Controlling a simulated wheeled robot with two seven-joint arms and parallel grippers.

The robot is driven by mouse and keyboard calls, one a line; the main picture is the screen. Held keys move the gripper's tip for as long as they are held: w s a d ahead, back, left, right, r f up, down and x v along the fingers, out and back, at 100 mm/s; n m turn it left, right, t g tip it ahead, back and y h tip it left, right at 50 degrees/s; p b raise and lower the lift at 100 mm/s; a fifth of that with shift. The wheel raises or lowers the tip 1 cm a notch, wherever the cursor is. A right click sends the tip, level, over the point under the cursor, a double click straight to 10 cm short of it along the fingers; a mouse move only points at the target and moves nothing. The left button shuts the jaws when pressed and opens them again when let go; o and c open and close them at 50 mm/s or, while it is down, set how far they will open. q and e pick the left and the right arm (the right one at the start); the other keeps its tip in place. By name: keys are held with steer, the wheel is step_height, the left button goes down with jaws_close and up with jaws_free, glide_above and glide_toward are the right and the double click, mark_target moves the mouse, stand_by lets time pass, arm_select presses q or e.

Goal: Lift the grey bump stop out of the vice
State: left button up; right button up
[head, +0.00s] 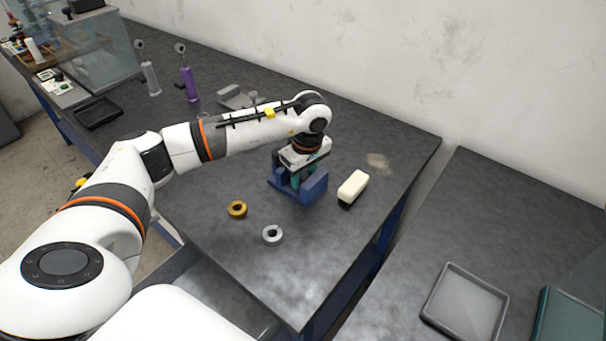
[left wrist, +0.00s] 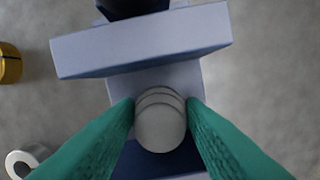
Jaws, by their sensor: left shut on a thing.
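The blue vice (head: 314,188) stands on the dark workbench, and my left arm reaches over it from the left. In the left wrist view the vice's jaw block (left wrist: 140,45) lies across the top. The grey bump stop (left wrist: 160,122) is a ribbed round piece between the green fingers of my left gripper (left wrist: 161,112). The gripper is shut on it from both sides. In the head view my left gripper (head: 296,178) points down at the vice and hides the bump stop. How far the bump stop sits in the vice is hard to tell. My right gripper is not in view.
A gold ring (head: 237,209) and a silver ring (head: 272,234) lie in front of the vice. A cream-topped brush or block (head: 353,186) lies to its right. Purple (head: 189,84) and grey (head: 151,79) upright tools stand further back. A grey tray (head: 466,305) is on the right bench.

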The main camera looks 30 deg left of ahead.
arm_select(q)
steer(key=shift+a, duration=0.2)
steer(key=shift+c, duration=0.3)
steer(key=shift+r+p, duration=1.95)
steer(key=shift+r, duration=1.6)
steer(key=shift+f, duration=0.1)
